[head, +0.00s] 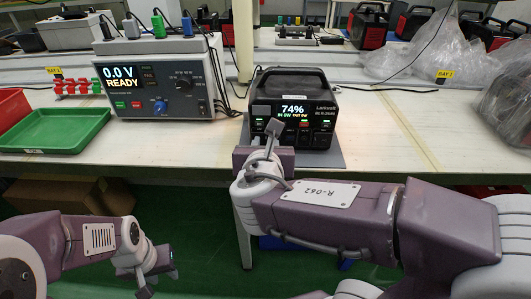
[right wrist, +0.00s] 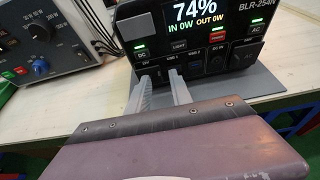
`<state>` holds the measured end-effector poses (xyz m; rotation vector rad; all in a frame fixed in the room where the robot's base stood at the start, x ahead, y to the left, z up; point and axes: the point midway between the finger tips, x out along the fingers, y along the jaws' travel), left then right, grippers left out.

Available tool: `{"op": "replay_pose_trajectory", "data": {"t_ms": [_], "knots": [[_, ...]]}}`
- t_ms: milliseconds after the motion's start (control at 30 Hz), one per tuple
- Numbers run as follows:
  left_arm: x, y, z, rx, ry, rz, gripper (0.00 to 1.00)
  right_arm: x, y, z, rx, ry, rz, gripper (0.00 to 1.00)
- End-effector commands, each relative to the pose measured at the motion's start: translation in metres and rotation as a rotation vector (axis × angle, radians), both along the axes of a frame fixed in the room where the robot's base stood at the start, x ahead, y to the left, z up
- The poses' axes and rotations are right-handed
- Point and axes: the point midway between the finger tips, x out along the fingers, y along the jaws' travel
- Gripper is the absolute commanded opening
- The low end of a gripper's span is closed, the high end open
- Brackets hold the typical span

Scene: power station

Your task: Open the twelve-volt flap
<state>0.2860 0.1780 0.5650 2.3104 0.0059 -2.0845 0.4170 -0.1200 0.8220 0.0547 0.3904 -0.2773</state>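The black power station (head: 292,112) stands on the bench, its screen reading 74%. In the right wrist view its front panel (right wrist: 215,60) shows labelled ports and buttons, including DC, LIGHT and AC. My right gripper (right wrist: 160,80) is at the panel's lower left, its two grey fingers apart and pointing at the port row below the DC button. Nothing shows between them. In the head view this gripper (head: 272,128) overlaps the panel's lower left. I cannot make out the twelve-volt flap; the fingers cover part of that area. My left gripper (head: 150,268) hangs low, away from the bench.
A grey bench supply (head: 155,85) reading 0.0 V READY stands left of the power station. A green tray (head: 55,130) lies further left. A grey mat (head: 335,158) lies under the power station. Clear bench (head: 390,145) lies to the right, before plastic-wrapped goods (head: 410,62).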

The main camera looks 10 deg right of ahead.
Motion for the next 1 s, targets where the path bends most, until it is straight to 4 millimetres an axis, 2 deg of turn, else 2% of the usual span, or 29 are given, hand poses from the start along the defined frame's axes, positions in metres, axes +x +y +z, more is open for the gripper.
{"op": "replay_pose_trajectory", "data": {"t_ms": [200,233,300,333,1000], "knots": [[0.0001,0.0,0.0005,0.0,0.0,0.0,0.36,0.0008,0.0,0.0009,-0.001,0.0,0.001,0.26],[0.0001,0.0,0.0005,0.0,0.0,0.0,0.36,0.0008,0.0,0.0009,-0.001,0.0,0.001,0.23],[0.0001,0.0,0.0005,0.0,0.0,0.0,0.36,0.0008,0.0,0.0008,-0.001,0.0,0.001,0.04],[0.0001,0.0,0.0005,0.0,0.0,0.0,0.36,0.0007,0.0,0.0008,-0.001,0.0,0.001,0.0],[0.0001,0.0,0.0004,0.0,0.0,0.0,0.36,0.0005,0.0001,0.0003,0.001,0.001,0.001,0.0]]}}
